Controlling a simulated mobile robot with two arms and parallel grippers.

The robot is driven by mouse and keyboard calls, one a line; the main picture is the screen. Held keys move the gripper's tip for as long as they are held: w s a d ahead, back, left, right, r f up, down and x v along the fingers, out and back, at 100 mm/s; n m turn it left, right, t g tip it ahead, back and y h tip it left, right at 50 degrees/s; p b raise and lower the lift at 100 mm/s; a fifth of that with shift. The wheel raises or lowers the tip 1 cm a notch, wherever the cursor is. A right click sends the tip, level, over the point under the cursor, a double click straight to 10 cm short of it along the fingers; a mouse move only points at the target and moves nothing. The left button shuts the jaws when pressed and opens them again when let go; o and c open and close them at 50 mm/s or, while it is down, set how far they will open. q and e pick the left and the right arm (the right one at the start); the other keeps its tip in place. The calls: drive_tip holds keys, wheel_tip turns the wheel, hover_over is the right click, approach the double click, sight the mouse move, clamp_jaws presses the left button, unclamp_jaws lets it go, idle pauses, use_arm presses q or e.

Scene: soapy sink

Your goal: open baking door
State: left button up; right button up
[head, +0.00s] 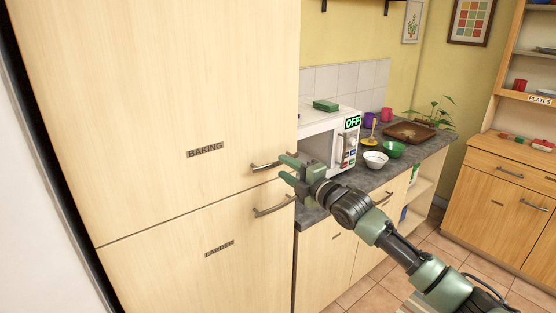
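The baking door (160,90) is a tall pale wooden cupboard door at the left, with a dark BAKING label (205,150). It is closed. Its metal handle (262,166) is near its lower right corner. My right gripper (284,167) has green fingers and is at the right end of this handle, with the fingers apart. I cannot tell whether they touch the handle. My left gripper is not in view.
The larder door (190,262) below is closed, with its own handle (273,207) just under my gripper. A white microwave (318,135), bowls and a brown tray (409,131) stand on the dark counter. Tiled floor (440,250) is open between the cabinets.

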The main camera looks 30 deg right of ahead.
sight(278, 164)
drive_tip(key=w, duration=0.2)
drive_tip(key=w+p, duration=0.1)
drive_tip(key=shift+w+a+r, duration=0.2)
drive_tip(key=shift+w+a, duration=0.05)
drive_tip(key=shift+w+f, duration=0.15)
clamp_jaws()
idle(1.1)
